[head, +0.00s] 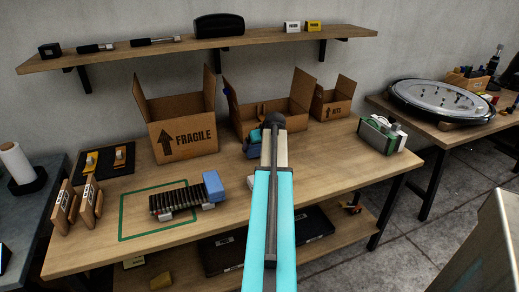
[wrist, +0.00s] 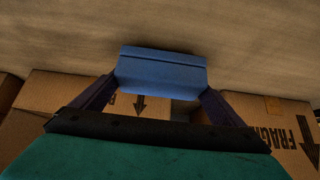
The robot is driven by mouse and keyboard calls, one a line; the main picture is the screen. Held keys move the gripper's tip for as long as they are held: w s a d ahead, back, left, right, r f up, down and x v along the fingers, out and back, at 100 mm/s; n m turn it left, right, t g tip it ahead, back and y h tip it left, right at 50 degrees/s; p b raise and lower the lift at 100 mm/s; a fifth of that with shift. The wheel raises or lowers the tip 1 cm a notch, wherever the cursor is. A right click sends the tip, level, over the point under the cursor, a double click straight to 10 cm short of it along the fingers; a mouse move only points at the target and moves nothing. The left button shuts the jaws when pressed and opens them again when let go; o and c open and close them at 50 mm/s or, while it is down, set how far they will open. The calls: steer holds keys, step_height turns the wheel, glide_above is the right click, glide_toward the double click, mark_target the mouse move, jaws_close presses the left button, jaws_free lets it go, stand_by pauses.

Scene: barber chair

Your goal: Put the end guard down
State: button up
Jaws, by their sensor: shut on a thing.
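My gripper (wrist: 160,84) is shut on a blue end guard (wrist: 160,68), a blue block with a ridge along it, gripped between the two dark fingers. In the head view the held guard (head: 253,147) shows small at the end of my arm, in front of the middle cardboard box, partly hidden by the arm.
The wooden bench (head: 90,258) has open cardboard boxes at the back, one marked FRAGILE (head: 187,141). Wooden stands (head: 76,206) and a black tray (head: 105,166) are at left. A green-and-white device (head: 382,134) stands at right. The bench between arm and device is largely clear.

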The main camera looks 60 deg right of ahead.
step_height(320, 180, up, 8)
steer(key=shift+r, duration=0.1)
stand_by(0.4)
stand_by(0.5)
steer(key=w+a+n+y, duration=0.1)
steer(key=w+a, duration=0.7)
steer(key=a, duration=0.3)
steer(key=w+a+n, duration=0.1)
steer(key=w+a, duration=0.6)
steer(key=a, duration=0.4)
steer(key=w+a+n+y, duration=0.1)
steer(key=w+a+n, duration=0.1)
steer(key=w+a, duration=0.75)
steer(key=w+a+r+n+t+y, duration=0.1)
steer(key=a+n+y, duration=0.1)
steer(key=a, duration=3.6)
steer(key=shift+w+n, duration=0.2)
steer(key=shift+n, duration=0.4)
